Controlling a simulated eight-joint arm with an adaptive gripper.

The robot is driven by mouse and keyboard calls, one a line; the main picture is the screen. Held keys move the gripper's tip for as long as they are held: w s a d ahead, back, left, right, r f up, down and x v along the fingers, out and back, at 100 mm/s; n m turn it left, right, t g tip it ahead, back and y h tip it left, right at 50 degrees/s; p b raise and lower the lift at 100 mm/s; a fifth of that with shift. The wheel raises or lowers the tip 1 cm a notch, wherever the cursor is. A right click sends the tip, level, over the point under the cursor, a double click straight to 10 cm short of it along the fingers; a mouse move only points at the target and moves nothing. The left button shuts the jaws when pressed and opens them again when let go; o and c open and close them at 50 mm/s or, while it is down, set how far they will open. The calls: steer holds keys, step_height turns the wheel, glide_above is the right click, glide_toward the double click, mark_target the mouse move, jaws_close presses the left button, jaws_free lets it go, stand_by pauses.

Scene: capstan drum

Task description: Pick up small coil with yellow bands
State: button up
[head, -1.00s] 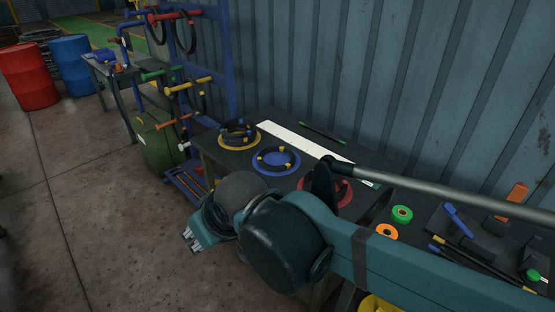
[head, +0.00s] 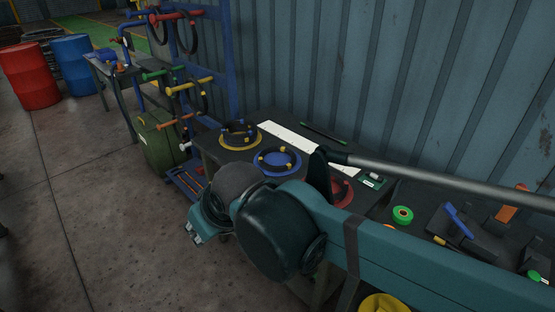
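Two dark coils with yellow bands lie on the dark table in the head view. One coil (head: 238,128) looks like a taller stack on a yellow disc (head: 224,143). The other coil (head: 277,168) looks lower and lies on a blue disc (head: 258,168). I cannot tell for sure which is the small one. My gripper (head: 194,239) is left of the table's front edge, apart from both coils. It is mostly hidden behind my arm, and its finger opening does not show clearly.
A red disc (head: 345,193) is partly hidden by my arm. A green tape roll (head: 403,215) and tools lie to the right. A blue rack (head: 230,60) with coloured pegs stands behind left, by a green bin (head: 160,142).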

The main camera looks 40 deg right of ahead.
steer(key=w+d+r+n+g+p, duration=0.1)
steer(key=w+d+r+n+p, duration=0.1)
steer(key=w+d+r, duration=0.4)
steer(key=w+d+r+n+g+p, duration=0.1)
steer(key=w+d+n+p, duration=0.1)
steer(key=w+d, duration=0.35)
steer(key=n+g+p, duration=0.5)
steer(key=n+p, duration=0.4)
steer(key=n, duration=0.1)
glide_above(271, 148)
steer(key=shift+a+f, duration=0.1)
steer(key=shift+f, duration=7.95)
steer(key=shift+f, duration=1.3)
